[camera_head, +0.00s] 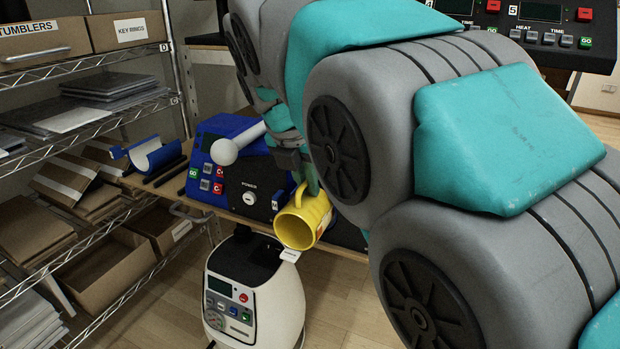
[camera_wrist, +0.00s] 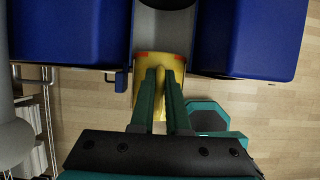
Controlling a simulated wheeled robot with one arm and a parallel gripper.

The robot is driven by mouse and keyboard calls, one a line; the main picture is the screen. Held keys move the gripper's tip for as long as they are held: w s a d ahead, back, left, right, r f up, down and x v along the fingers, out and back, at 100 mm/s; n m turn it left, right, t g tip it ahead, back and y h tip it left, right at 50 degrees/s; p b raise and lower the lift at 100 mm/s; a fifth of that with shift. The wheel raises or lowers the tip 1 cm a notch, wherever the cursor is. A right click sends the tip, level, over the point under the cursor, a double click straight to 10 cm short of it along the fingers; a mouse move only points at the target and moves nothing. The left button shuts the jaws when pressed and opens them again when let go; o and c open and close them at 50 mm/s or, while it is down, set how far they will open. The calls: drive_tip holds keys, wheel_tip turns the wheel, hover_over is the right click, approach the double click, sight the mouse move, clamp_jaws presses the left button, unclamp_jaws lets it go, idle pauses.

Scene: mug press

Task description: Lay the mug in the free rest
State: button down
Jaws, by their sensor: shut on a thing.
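The yellow mug (camera_head: 297,230) is tilted in the air, its open mouth toward the head camera. My gripper (camera_head: 308,182) is shut on its handle; the arm hides part of the hold in the head view. In the wrist view, the two fingers (camera_wrist: 160,88) close on the handle and the yellow mug body (camera_wrist: 145,66) lies ahead of them. A grey curved trough (camera_wrist: 163,28) between two blue blocks (camera_wrist: 68,35) lies just beyond the mug. I cannot tell whether the mug touches it. A blue press (camera_head: 215,150) stands on the bench behind the mug.
A blue curved piece (camera_head: 155,155) projects left of the press. A white ball-ended lever (camera_head: 225,151) sticks out in front. A white machine (camera_head: 275,300) stands below the mug. A wire shelf (camera_head: 90,120) with boxes fills the left. Black control panels (camera_head: 530,38) are at upper right.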

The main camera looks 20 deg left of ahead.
sight(297, 204)
drive_tip(key=shift+s+a, duration=0.2)
drive_tip(key=shift+s, duration=2.3)
drive_tip(key=shift+r, duration=0.15)
drive_tip(key=shift+r, duration=2.4)
drive_tip(key=shift+d, duration=0.1)
